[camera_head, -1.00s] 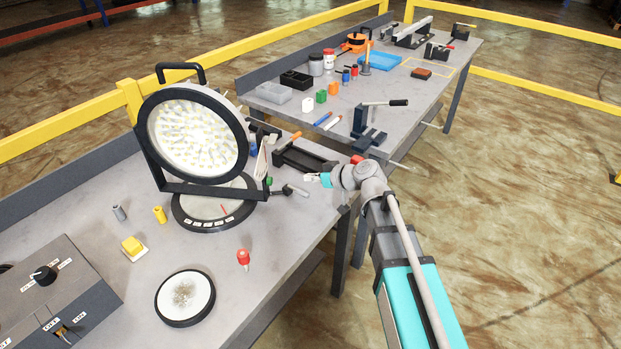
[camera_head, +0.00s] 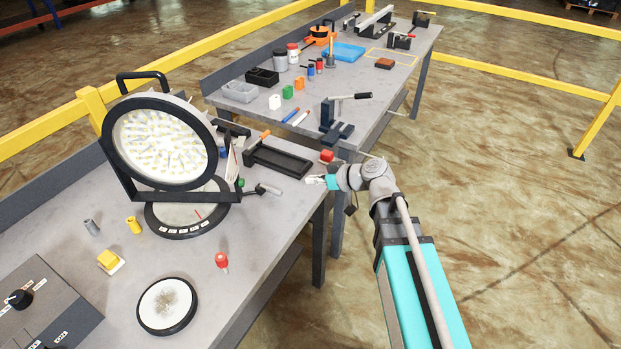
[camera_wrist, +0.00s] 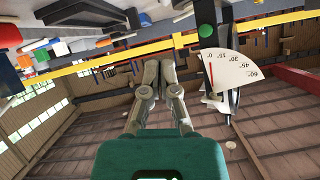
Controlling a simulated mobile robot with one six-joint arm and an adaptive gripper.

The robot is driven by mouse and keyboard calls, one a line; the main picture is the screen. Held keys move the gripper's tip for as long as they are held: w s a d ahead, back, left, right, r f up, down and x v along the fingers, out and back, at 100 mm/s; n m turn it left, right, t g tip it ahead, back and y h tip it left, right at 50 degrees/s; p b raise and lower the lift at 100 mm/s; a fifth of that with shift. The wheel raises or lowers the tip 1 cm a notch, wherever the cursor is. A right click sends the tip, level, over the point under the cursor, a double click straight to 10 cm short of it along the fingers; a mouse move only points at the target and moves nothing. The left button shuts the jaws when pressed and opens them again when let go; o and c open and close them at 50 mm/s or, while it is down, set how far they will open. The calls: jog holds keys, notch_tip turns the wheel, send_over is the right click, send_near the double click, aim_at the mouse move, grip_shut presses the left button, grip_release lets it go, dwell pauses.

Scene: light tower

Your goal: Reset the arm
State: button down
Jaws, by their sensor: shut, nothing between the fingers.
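My gripper (camera_head: 316,181) is at the end of my teal and grey arm, near the front edge of the near workbench, just right of the black tray. In the wrist view my gripper (camera_wrist: 152,70) has its fingers together with nothing between them. The light tower lamp (camera_head: 160,143), a round panel of many LEDs in a black frame with a top handle, stands on the near workbench (camera_head: 205,270) to the left of my gripper. My gripper is apart from the lamp.
A black tray (camera_head: 279,162) and a grey-handled lever (camera_head: 268,190) lie close to my gripper. A red button (camera_head: 326,156) is just beyond it. A black vise-like tool (camera_head: 337,130) stands on the far bench. Yellow rails (camera_head: 500,79) bound the area. Open floor (camera_head: 500,200) lies to the right.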

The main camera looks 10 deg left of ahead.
dwell(0.4)
jog(key=s+d+f+m+g+h+p, duration=0.1)
jog(key=d+m+h, duration=0.3)
jog(key=d, duration=0.6)
jog(key=s+d+f+m+g+h+p, duration=0.1)
jog(key=s+d+m+h, duration=0.3)
jog(key=d, duration=0.6)
jog(key=s+d+f+m+g+h+p, duration=0.1)
jog(key=s+d+f+m+h+p, duration=0.2)
jog(key=d, duration=0.7)
jog(key=shift+s+f+m+h, duration=0.15)
jog(key=shift+f+m+h, duration=0.1)
jog(key=shift+m+h, duration=0.55)
jog(key=shift+a, duration=0.1)
